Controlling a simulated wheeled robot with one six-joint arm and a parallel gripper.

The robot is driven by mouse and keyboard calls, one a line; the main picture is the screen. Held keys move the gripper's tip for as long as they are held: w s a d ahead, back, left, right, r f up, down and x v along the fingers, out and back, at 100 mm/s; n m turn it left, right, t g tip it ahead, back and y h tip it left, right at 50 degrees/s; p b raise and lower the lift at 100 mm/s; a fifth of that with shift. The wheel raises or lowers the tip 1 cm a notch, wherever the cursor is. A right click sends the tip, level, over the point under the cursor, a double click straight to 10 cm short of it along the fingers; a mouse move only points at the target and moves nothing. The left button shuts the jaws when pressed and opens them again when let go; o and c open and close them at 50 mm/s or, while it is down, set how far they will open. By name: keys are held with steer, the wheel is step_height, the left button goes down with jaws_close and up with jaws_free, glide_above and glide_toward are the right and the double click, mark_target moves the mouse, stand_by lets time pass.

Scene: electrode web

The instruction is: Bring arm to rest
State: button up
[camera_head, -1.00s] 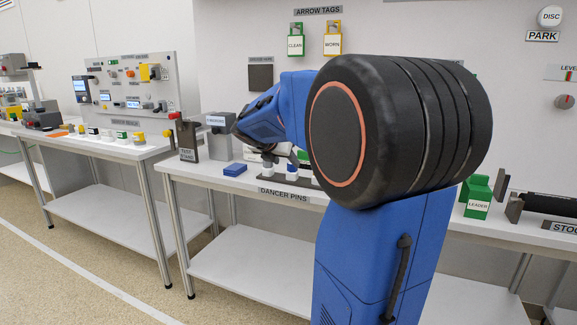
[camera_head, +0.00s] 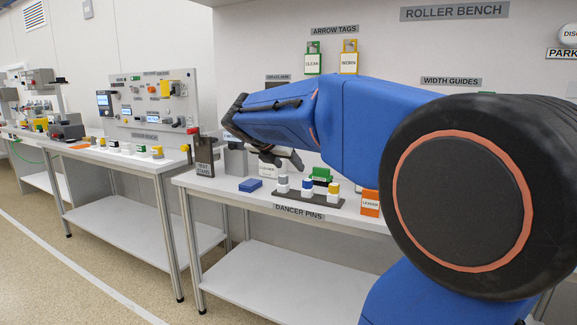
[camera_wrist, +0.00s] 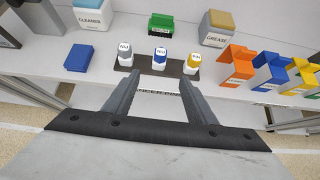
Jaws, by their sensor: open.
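My arm is blue with black joints and reaches over the bench in the head view. My gripper (camera_wrist: 163,100) is open and empty in the wrist view, its two grey fingers spread apart. In the head view my gripper (camera_head: 280,160) shows only partly below the wrist. Beyond the fingertips stands the dark dancer pin rack (camera_wrist: 176,70) with a grey-topped pin (camera_wrist: 124,53), a blue-topped pin (camera_wrist: 160,57) and a yellow-topped pin (camera_wrist: 192,59). The fingers appear apart from the pins; the exact gap cannot be told.
A blue block (camera_wrist: 79,58) lies left of the rack, and a green block (camera_wrist: 161,25) lies behind it. A cleaner box (camera_wrist: 92,16) and a grease container (camera_wrist: 216,28) stand at the back. Orange, blue and yellow holders (camera_wrist: 237,66) stand at the right. The test stand (camera_head: 204,157) is at the bench's left end.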

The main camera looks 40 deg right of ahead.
stand_by(0.7)
steer(key=s+a+f+m+t+y, duration=0.1)
steer(key=s+a+f+m+y, duration=0.8)
steer(key=s+a+f+m, duration=1.3)
steer(key=s+a+f, duration=0.1)
steer(key=s+a, duration=0.1)
steer(key=a, duration=0.2)
steer(key=shift+a+f+y, duration=0.3)
steer(key=shift+a+f, duration=0.1)
